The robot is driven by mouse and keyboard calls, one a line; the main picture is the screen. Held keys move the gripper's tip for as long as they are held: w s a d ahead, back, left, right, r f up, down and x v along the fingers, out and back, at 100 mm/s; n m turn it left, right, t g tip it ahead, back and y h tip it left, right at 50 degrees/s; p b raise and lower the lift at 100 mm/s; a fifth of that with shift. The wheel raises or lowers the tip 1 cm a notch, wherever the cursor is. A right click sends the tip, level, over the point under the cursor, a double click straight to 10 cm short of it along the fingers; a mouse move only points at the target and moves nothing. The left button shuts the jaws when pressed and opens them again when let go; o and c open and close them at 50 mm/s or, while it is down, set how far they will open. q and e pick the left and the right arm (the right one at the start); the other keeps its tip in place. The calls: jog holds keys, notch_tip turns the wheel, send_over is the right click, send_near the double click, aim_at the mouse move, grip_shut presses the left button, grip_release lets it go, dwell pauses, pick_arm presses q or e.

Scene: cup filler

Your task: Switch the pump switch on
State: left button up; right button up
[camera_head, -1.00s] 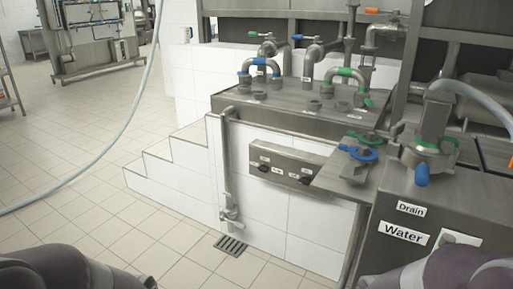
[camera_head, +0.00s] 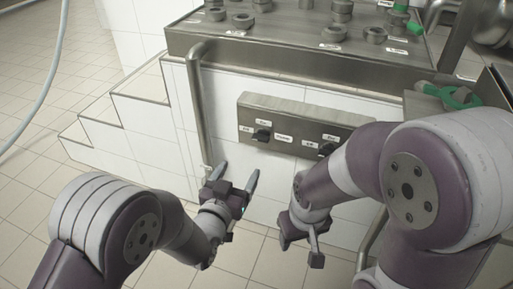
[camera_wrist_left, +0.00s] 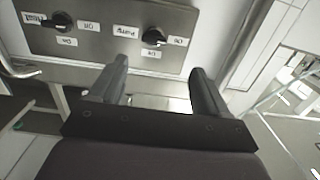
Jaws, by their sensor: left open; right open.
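A grey metal switch panel (camera_head: 300,118) on the white tiled wall carries two black rotary knobs. The knob beside the "Pump" label is the pump switch (camera_head: 262,136), on the panel's left in the head view. It also shows at the right in the left wrist view (camera_wrist_left: 155,38), where the labels appear inverted. Which label it points to is unclear. My left gripper (camera_head: 237,177) is open and empty, below and left of the pump switch, apart from it. Its two fingers (camera_wrist_left: 160,75) point toward the panel. My right gripper (camera_head: 302,250) is lower right, its fingers partly hidden.
The second knob (camera_head: 326,150) sits to the right, close to my right arm. A vertical pipe (camera_head: 200,105) stands left of the panel. A metal counter (camera_head: 275,50) with pipe fittings overhangs above. White steps (camera_head: 120,115) are at the left.

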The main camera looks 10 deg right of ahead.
aim_at(259, 139)
pick_arm(q)
jog(key=shift+h, duration=0.3)
jog(key=b+x, duration=0.2)
jog(key=x, duration=0.3)
jog(key=b+x, duration=0.3)
jog(key=x, duration=0.3)
jog(key=shift+d+r, duration=0.15)
jog(key=shift+d, duration=0.35)
jog(key=shift+w+d+r, duration=0.15)
jog(key=shift+w+d, duration=0.1)
jog(key=shift+w, duration=0.2)
jog(key=c, duration=1.1)
